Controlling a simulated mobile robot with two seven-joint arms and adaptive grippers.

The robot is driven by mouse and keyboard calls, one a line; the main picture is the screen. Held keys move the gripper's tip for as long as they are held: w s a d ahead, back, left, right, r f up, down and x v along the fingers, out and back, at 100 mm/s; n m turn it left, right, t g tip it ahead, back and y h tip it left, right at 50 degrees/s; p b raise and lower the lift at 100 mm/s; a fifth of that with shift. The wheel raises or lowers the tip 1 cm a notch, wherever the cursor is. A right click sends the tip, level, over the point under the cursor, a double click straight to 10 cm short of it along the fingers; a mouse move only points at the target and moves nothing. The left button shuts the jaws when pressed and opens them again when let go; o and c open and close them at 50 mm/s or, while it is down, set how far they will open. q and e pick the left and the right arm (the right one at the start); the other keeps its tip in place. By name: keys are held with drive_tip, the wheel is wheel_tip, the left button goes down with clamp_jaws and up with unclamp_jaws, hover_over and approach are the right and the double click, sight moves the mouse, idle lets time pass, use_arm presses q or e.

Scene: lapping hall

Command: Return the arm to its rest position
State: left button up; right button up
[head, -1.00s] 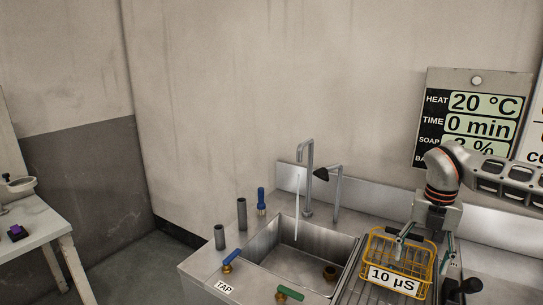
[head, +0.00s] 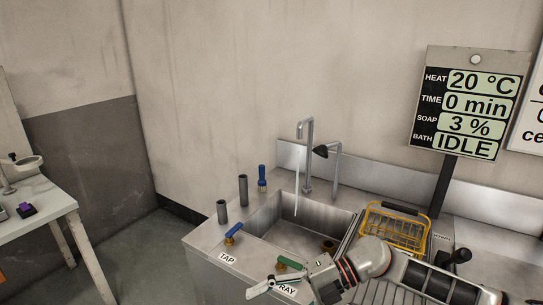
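My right arm comes in from the right across the lower part of the head view. Its gripper (head: 262,287) points left, low over the front edge of the sink unit, near the green-handled valve and its partly covered label. I see the fingers edge-on and cannot tell whether they are open or shut; no object shows in them. The yellow wire basket (head: 393,229) stands on the ribbed drainboard right of the basin, behind my arm and apart from the gripper. My arm hides its lower front. My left gripper is not in view.
The sink basin (head: 310,219) has a tall tap (head: 308,160), with a pale thin vertical streak below its spout. A blue valve (head: 233,231) and green valve (head: 291,263) sit in front. A display (head: 468,105) reads IDLE. A side table (head: 40,212) stands left, with open floor between.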

drive_tip(key=a+r+m+t+y, duration=0.5)
drive_tip(key=m+t+y, duration=0.2)
drive_tip(key=m+t, duration=0.15)
drive_tip(key=w+d+f+m+t+h, duration=0.4)
drive_tip(key=d+f+m+t+h, duration=0.5)
drive_tip(key=m, duration=0.4)
drive_tip(key=s+d+f+m+g+h, duration=0.2)
drive_tip(key=s+d+f+m+h, duration=0.2)
drive_tip(key=s+d+f, duration=0.3)
drive_tip(key=s+d+f+m+g+h, duration=0.2)
drive_tip(key=s+d+f+m+h, duration=0.2)
drive_tip(key=s+d+f, duration=0.4)
wheel_tip(320, 180, down, 6)
drive_tip(key=shift+d+f, duration=0.1)
drive_tip(key=shift+d, duration=0.8)
